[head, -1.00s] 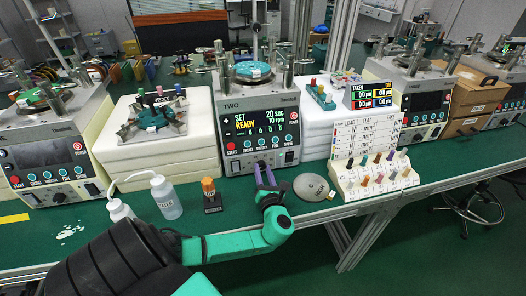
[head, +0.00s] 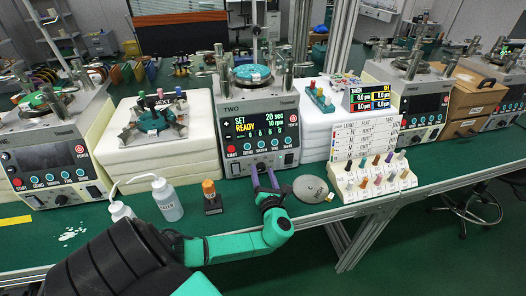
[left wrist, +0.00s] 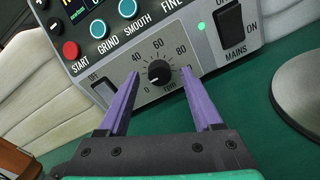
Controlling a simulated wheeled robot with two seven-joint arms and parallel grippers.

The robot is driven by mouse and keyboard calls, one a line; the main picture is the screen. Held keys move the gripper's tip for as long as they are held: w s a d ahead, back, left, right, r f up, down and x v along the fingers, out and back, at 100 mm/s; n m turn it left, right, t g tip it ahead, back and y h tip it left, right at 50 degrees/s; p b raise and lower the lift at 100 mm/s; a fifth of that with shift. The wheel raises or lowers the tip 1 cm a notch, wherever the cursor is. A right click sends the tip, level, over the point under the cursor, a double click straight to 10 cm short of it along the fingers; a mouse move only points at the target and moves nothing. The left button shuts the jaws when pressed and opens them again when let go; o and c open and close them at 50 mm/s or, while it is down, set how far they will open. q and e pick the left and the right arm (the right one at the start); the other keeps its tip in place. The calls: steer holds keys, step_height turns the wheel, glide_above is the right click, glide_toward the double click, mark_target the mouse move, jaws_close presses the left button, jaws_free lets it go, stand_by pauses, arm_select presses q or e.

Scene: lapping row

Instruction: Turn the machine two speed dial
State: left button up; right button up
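Machine TWO (head: 259,112) stands at the back of the green bench; its screen (head: 260,127) reads SET 20 sec 10 rpm and READY. In the left wrist view its black speed dial (left wrist: 159,72) sits on a grey panel with a scale from 0 to above 80 rpm. The dial's light mark seems to point to the low end, at lower left. My left gripper (head: 263,171) is open, its purple fingers in front of the panel. In the left wrist view the open gripper (left wrist: 160,100) has one finger either side of the dial, with no clear contact. My right gripper is out of view.
The MAINS switch (left wrist: 230,32) is right of the dial, and the START button (left wrist: 71,50) is at upper left. A grey disc (head: 310,189) lies right of my gripper. A small orange-topped block (head: 211,198) and a white bottle (head: 166,199) stand to the left.

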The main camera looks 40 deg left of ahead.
arm_select(q)
steer(key=v, duration=1.4)
steer(key=shift+s+d+b, duration=0.2)
steer(key=shift+b, duration=0.1)
